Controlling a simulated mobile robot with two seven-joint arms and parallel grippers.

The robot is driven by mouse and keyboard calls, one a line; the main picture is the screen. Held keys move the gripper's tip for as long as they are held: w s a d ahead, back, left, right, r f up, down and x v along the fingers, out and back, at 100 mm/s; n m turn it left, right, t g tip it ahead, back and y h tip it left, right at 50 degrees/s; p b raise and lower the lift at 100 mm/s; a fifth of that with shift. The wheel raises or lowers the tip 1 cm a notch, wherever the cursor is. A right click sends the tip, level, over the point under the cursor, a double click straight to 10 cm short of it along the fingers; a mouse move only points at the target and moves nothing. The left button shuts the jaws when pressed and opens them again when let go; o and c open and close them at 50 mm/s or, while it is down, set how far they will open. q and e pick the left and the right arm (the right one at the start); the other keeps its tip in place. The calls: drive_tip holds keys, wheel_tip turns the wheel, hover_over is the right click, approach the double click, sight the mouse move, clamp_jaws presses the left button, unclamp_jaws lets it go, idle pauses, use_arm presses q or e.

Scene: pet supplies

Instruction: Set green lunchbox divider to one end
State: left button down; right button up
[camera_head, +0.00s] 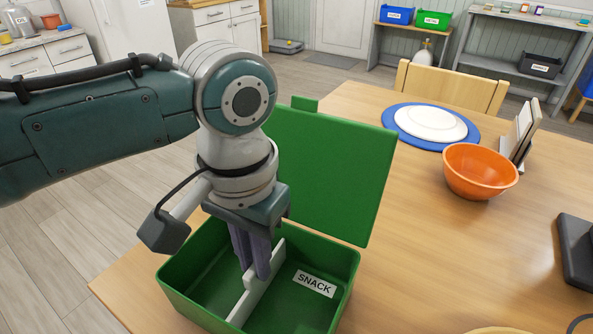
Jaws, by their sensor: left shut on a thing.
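The green lunchbox (187,305) stands on the wooden table near its left corner, with its green lid (335,170) raised upright at the back. A SNACK label (314,284) shows on its inside, right of the divider. The pale divider (256,289) stands upright in the box and runs from front to back, slightly left of the middle. My left gripper (258,270) reaches down into the box from above, and its purple-grey fingers are shut on the top of the divider. The fingers hide part of the divider. My right gripper is not in view.
An orange bowl (480,172), a white plate (430,123) on a blue mat (388,118) and a stand (521,135) are at the back right of the table. A dark object (577,255) lies at the right edge. The table between box and bowl is clear.

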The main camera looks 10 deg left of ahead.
use_arm(q)
drive_tip(key=a, duration=0.2)
drive_tip(key=w+a+p, duration=0.1)
drive_tip(key=a, duration=0.1)
drive_tip(key=shift+w+a, duration=0.1)
drive_tip(key=shift+a, duration=0.25)
drive_tip(key=c, duration=0.9)
unclamp_jaws()
wheel_tip(320, 180, up, 10)
drive_tip(key=shift+f+p, duration=0.1)
drive_tip(key=shift+p, duration=0.7)
